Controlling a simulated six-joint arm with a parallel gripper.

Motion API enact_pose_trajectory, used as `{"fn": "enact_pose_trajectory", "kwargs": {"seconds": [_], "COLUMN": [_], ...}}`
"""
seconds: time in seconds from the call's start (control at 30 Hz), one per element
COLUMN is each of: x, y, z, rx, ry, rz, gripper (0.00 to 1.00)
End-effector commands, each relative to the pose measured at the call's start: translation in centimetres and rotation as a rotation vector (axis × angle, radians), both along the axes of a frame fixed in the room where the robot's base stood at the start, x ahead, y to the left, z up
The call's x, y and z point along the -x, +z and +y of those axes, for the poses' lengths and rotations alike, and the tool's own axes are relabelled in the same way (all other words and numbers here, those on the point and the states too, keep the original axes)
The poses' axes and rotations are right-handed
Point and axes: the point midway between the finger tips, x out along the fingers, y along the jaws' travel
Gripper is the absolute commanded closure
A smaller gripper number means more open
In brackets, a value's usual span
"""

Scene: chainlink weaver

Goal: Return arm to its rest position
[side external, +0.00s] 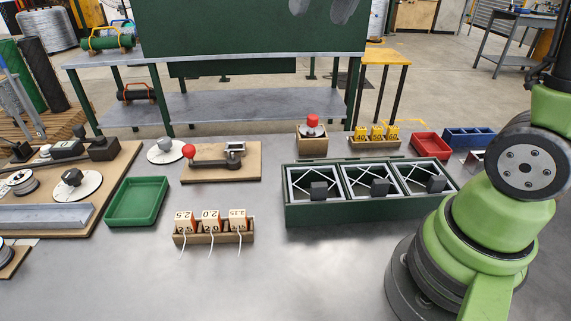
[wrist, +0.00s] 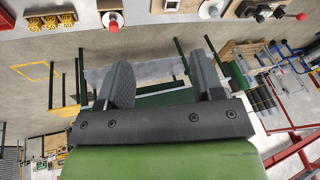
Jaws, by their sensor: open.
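My gripper (wrist: 163,72) is open in the wrist view. Its two dark grey fingers stand well apart with nothing between them. Past the fingers I see the workshop floor and the green-legged bench, with the work table's edge at the top of the picture. In the side external view my green arm (side external: 500,215) rises at the right and leaves the frame at the top.
The green rack (side external: 340,215) with three compartments stands close left of my arm's base. A red tray (side external: 431,146), a green tray (side external: 137,203), a wooden block holder (side external: 213,239) and a red-knobbed lever fixture (side external: 220,162) stand around it. The table's front middle is clear.

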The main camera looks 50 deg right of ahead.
Motion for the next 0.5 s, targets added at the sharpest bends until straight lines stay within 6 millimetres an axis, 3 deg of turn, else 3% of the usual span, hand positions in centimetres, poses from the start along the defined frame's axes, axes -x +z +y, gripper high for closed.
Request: {"fn": "enact_pose_trajectory", "kwargs": {"seconds": [0.13, 0.3, 0.5], "x": [5.5, 10.8, 14.2], "y": [0.3, -1.2, -3.3], "z": [2.8, 4.9, 5.8], "rx": [-0.016, -0.040, -0.061], "ry": [0.052, 0.094, 0.118], "rz": [-0.095, -0.186, -0.248], "gripper": [0.39, 0.39, 0.39]}}
